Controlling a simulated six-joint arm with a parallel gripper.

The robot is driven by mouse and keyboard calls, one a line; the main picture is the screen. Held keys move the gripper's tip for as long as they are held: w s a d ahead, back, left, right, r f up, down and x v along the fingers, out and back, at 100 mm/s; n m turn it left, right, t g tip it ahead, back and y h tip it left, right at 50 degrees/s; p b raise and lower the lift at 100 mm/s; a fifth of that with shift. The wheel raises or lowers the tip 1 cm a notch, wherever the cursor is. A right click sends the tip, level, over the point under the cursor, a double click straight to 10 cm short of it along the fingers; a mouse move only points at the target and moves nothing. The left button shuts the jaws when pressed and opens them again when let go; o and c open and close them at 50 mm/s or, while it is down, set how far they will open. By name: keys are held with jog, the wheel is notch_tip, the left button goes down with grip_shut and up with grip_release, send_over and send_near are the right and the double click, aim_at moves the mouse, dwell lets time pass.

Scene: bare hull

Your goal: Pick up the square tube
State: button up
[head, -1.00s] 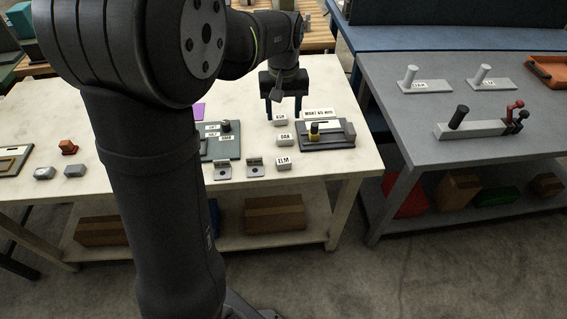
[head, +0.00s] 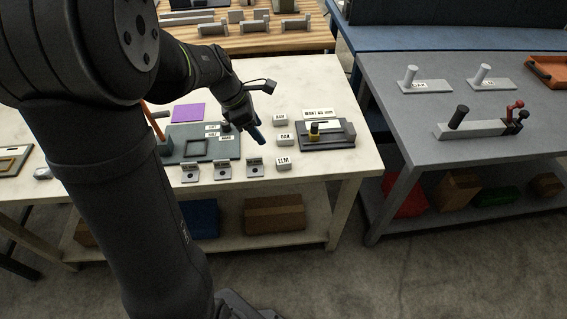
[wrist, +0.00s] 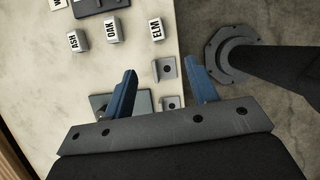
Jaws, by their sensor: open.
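My gripper (head: 260,138) is over the pale bench, near the right end of a dark board (head: 230,152); its fingers are blue. In the wrist view the fingers of my gripper (wrist: 163,85) are spread apart with nothing between them. I cannot single out the square tube for certain. A square outline (head: 196,148) shows on the dark board, and I cannot tell whether it is a tube's end or a marking. Grey bar-like parts (head: 243,28) lie on the slatted wooden table at the back.
Angle brackets (head: 222,171) line the bench's front. Blocks labelled ASH, OAK (head: 285,139) and ELM (head: 283,161) stand right of my gripper, beside a dark fixture (head: 327,134). A purple sheet (head: 188,113) lies behind the board. A grey table (head: 400,115) stands at right.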

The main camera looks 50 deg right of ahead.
send_over(283, 161)
jog(key=w+a, duration=0.1)
jog(key=a, duration=0.1)
jog(key=f, duration=1)
jog(key=shift+w+a+f, duration=0.1)
jog(key=shift+a+f, duration=0.1)
jog(key=shift+f, duration=0.2)
jog(key=shift+w+d+x, duration=0.1)
jog(key=shift+d+x, duration=0.05)
jog(key=shift+x, duration=1.2)
jog(key=shift+w+d+x, duration=0.15)
jog(key=shift+x, duration=1.2)
jog(key=c, duration=1)
jog(key=shift+r, duration=0.1)
jog(key=shift+c, duration=0.2)
